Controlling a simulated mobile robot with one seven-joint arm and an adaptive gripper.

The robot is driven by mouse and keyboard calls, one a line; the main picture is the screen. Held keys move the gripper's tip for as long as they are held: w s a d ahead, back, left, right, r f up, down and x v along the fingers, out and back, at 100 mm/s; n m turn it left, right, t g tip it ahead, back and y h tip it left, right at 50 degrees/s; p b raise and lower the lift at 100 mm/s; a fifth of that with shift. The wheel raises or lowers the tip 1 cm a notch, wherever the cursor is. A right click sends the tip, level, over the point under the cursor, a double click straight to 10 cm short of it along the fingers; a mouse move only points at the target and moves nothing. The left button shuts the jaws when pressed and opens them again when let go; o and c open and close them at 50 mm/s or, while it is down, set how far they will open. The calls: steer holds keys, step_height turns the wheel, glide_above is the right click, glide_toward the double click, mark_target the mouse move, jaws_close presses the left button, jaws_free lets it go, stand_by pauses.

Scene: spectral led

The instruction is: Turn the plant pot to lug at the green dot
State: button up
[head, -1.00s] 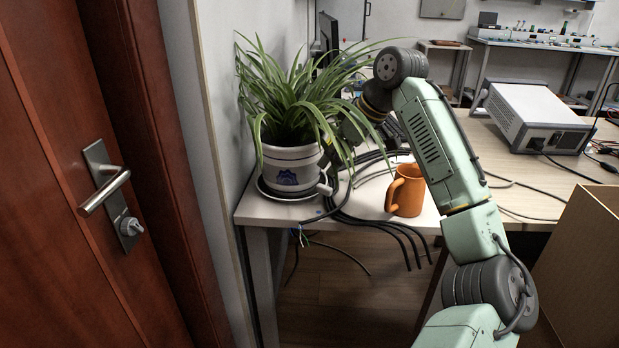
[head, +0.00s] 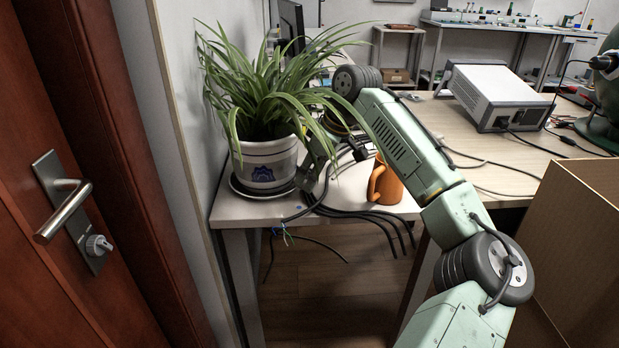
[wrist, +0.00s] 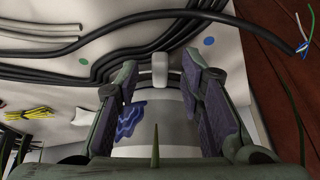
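The white plant pot (head: 267,158), with a blue emblem and a bushy plant, stands upright on a dark-rimmed saucer (head: 243,190) at the table's left corner. In the wrist view, the pot (wrist: 165,105) lies below its white lug (wrist: 160,68). My gripper (wrist: 161,75) is open, with its padded fingers on either side of the lug and gaps between. A green dot (wrist: 84,61) lies on the table left of the lug; a blue dot (wrist: 209,41) lies to its right. In the head view, my gripper (head: 314,172) is at the pot's right side and hides the lug.
Black cables (head: 365,212) run over the table beside the pot and hang off its front edge. An orange mug (head: 387,184) stands close right of my gripper. The wall borders the pot on the left. A white instrument box (head: 497,95) stands farther back.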

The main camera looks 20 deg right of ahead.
steer(key=shift+w+a+f, duration=0.2)
steer(key=shift+a+f, duration=0.05)
steer(key=shift+f, duration=0.4)
steer(key=shift+c, duration=0.4)
jaws_close()
